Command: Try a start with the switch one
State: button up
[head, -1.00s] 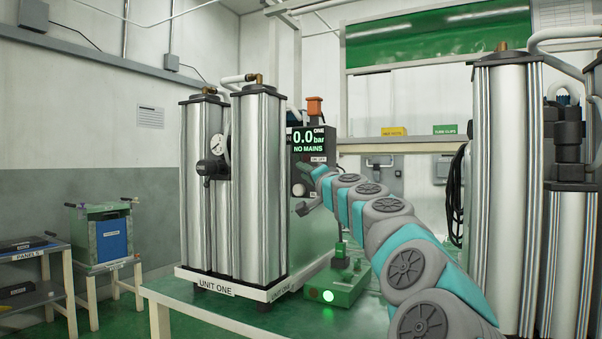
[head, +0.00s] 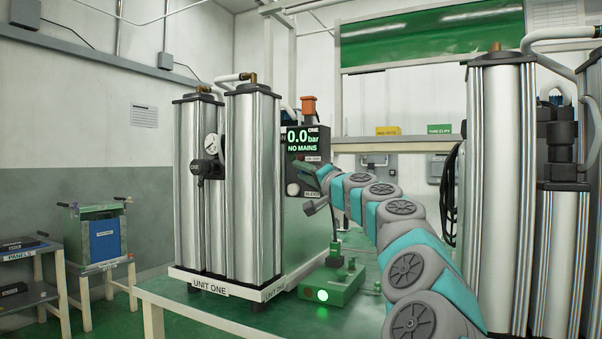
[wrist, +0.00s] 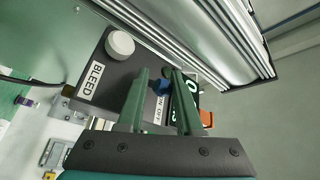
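Unit one's dark control panel (head: 304,148) carries a screen (head: 303,140) reading "0.0 bar", "NO MAINS" and "ONE". Below are an on/off label (head: 313,159) and a pale round knob (head: 293,189) by a bleed label. My gripper (head: 306,171) is at the panel's lower half in the head view and partly covers it. In the wrist view my gripper (wrist: 160,73) has its two green fingers apart. A small blue part (wrist: 159,86), perhaps the switch, shows between them near the tips; contact cannot be told. The pale knob (wrist: 120,43) is left of the fingers.
Unit one's steel columns (head: 252,190) stand left of the panel. A green box with a lit green lamp (head: 321,296) sits on the bench below my arm. More steel columns (head: 501,200) stand close on the right.

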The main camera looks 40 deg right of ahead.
jog(key=shift+o, duration=0.7)
jog(key=shift+s+d+r, duration=0.2)
jog(key=shift+s+d, duration=0.15)
jog(key=shift+d, duration=0.2)
jog(key=o, duration=0.3)
jog(key=shift+a, duration=0.1)
jog(key=shift+w+a+f, duration=0.1)
jog(key=shift+a+f, duration=0.05)
jog(key=shift+w+a, duration=0.2)
jog(key=shift+b+v, duration=0.8)
jog(key=shift+v, duration=3.15)
jog(key=shift+f, duration=0.1)
